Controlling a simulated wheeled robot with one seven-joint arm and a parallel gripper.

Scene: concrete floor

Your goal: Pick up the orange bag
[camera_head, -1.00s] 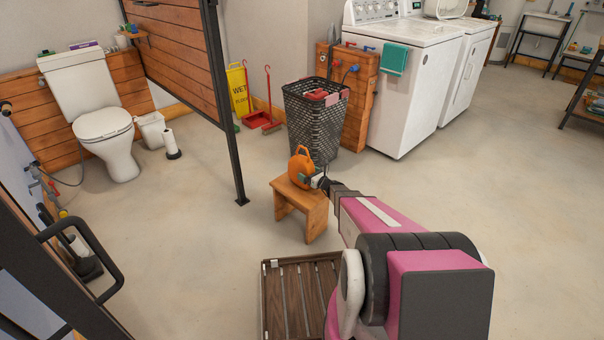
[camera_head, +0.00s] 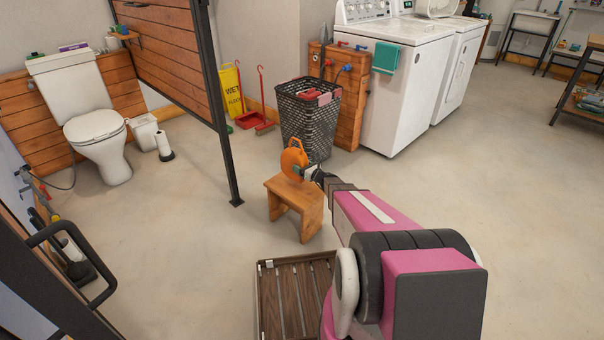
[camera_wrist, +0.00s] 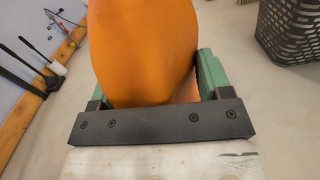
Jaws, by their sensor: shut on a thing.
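The orange bag (camera_head: 292,160) is a small rounded bag with a loop handle on top. It shows at the wooden stool (camera_head: 295,205) in the head view; I cannot tell whether it touches the stool top. My gripper (camera_head: 311,174) reaches it from the right and is shut on it. In the wrist view the orange bag (camera_wrist: 143,50) fills the space between the green fingers of my gripper (camera_wrist: 135,88). Its lower part is hidden behind the dark gripper bar.
A dark laundry basket (camera_head: 309,120) stands just behind the stool. A slatted wooden crate (camera_head: 268,300) lies in front. A black-framed wooden partition (camera_head: 172,50) stands to the left, and a white washer (camera_head: 400,85) at the back. The floor to the right is open.

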